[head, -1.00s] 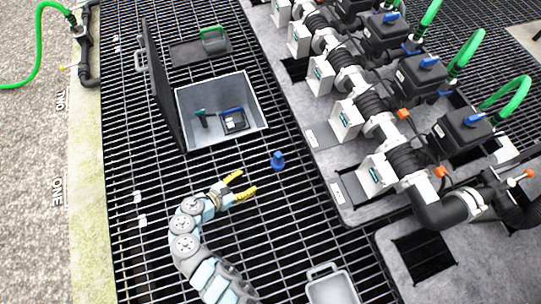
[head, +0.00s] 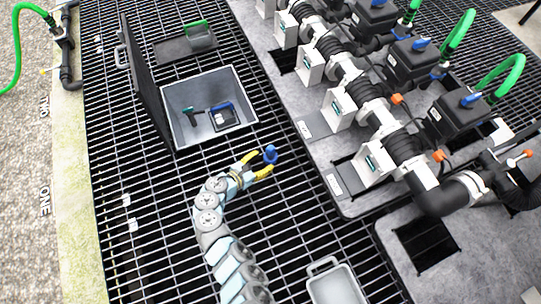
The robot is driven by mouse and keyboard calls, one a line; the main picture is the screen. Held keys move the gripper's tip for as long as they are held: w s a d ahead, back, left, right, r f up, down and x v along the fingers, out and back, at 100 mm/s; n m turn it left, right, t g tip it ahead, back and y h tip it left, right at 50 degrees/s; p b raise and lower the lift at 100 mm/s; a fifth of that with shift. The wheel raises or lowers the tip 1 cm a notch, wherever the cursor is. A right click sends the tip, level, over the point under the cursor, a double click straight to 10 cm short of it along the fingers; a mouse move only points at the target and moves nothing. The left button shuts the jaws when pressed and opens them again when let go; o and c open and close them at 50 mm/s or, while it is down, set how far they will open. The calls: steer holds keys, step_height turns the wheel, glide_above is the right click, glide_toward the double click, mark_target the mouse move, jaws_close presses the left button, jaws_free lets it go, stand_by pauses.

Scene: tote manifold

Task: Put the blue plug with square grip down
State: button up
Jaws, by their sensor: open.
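The blue plug (head: 270,154) stands on the black floor grating, to the right of the open grey tote. My gripper (head: 262,164) has yellow fingers and is open. Its fingertips reach to either side of the plug, one above and one below it in the picture. I cannot tell whether either finger touches the plug. The plug's grip shape is too small to make out.
The grey tote (head: 173,107) has its dark lid (head: 143,75) raised on the left and holds a few small items. A manifold with valves and green hoses (head: 497,75) fills the right side. A light grey tray (head: 345,290) lies at the bottom. Grating left of my arm is mostly clear.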

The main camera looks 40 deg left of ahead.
mark_target(268, 156)
steer(key=x, duration=0.1)
steer(key=b+x, duration=0.1)
steer(key=x, duration=0.1)
steer(key=b+x, duration=0.1)
steer(key=shift+w+a+r, duration=0.2)
steer(key=shift+w+a, duration=0.15)
steer(key=shift+w, duration=0.4)
steer(key=shift+s, duration=0.1)
jaws_close()
steer(key=shift+d+f, duration=0.1)
